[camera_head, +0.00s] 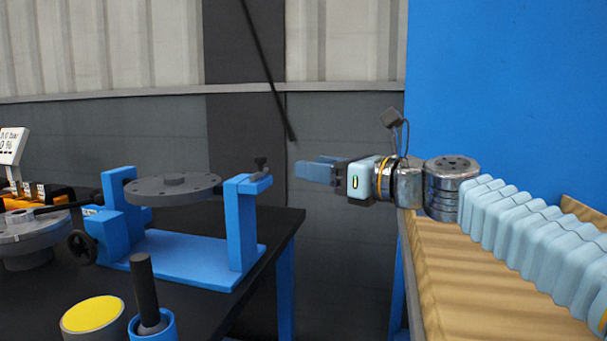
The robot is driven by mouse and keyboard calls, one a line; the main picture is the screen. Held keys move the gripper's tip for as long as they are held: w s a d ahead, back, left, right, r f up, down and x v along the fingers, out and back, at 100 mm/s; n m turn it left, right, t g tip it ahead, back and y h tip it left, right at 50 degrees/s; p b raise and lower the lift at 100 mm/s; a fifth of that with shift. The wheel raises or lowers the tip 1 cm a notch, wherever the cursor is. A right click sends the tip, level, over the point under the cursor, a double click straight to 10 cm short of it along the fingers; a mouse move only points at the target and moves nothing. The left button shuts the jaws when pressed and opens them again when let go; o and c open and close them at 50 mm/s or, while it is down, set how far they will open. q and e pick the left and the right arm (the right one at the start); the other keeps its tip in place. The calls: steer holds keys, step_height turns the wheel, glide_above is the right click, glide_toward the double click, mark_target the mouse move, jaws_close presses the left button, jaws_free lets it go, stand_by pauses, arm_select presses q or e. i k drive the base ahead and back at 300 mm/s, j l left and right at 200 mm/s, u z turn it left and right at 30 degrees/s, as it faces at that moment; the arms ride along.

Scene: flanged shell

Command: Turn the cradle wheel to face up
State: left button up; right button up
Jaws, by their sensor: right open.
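A blue cradle (185,262) stands on the dark table, with an upright post at each side. A dark handwheel (82,247) sits on the lower left side of the cradle. A small dark clamp knob (261,163) tops the right post. My right gripper (305,171) is open and empty, to the right of the cradle and apart from it, its blue fingers pointing left. My left gripper is not in view.
A second grey flanged part (30,238) stands at the left edge, near orange-and-black equipment and a display (10,147). A yellow-topped round container (92,314) and a dark-handled tool in a blue holder (151,322) stand in front. A wooden-topped table (455,280) is on the right.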

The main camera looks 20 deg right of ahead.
mark_target(89, 244)
steer(key=k+j, duration=0.3)
steer(key=k, duration=0.15)
steer(key=k+j, duration=0.3)
steer(key=k, duration=0.15)
